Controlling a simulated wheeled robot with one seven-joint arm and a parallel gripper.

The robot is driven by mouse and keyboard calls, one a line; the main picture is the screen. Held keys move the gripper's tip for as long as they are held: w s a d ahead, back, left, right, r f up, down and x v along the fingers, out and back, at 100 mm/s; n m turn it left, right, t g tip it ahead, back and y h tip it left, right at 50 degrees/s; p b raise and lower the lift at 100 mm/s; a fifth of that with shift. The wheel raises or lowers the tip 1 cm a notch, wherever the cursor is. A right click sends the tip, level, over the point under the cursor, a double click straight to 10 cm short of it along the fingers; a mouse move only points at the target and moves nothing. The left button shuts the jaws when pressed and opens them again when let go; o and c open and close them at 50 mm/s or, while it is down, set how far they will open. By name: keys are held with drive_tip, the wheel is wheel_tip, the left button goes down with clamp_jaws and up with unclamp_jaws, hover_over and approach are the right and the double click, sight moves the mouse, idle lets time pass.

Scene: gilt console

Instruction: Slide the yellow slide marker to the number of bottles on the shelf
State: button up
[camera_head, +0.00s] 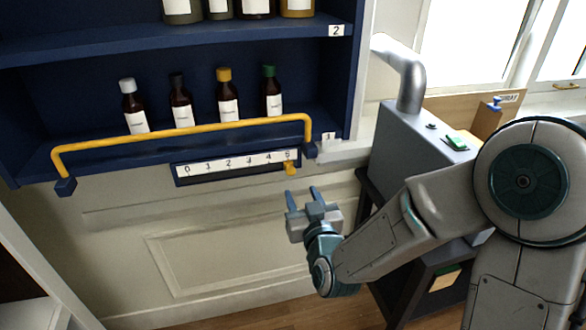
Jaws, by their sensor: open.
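The yellow slide marker (291,168) sits at the right end of a numbered scale strip (238,165), under the last figure, which looks like 5. The strip reads from 0 at its left and is fixed below the lower shelf. Several brown bottles stand upright in a row on that shelf: a white-capped one (134,112), a black-capped one (181,107), a yellow-capped one (228,100) and a green-capped one (271,95). My gripper (302,196) is open and empty, just below the marker and apart from it, fingers pointing up in the picture.
A yellow rail (185,130) runs across the front of the lower shelf, above the strip. The upper shelf (180,45), labelled 2, holds several jars cut off by the frame. A grey machine (405,140) with a pipe stands at the right. Panelled wall (215,262) lies below the strip.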

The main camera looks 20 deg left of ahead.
sight(291, 171)
drive_tip(key=p+x, duration=0.1)
drive_tip(key=x, duration=0.7)
drive_tip(key=shift+a+p, duration=0.15)
drive_tip(key=shift+p, duration=0.2)
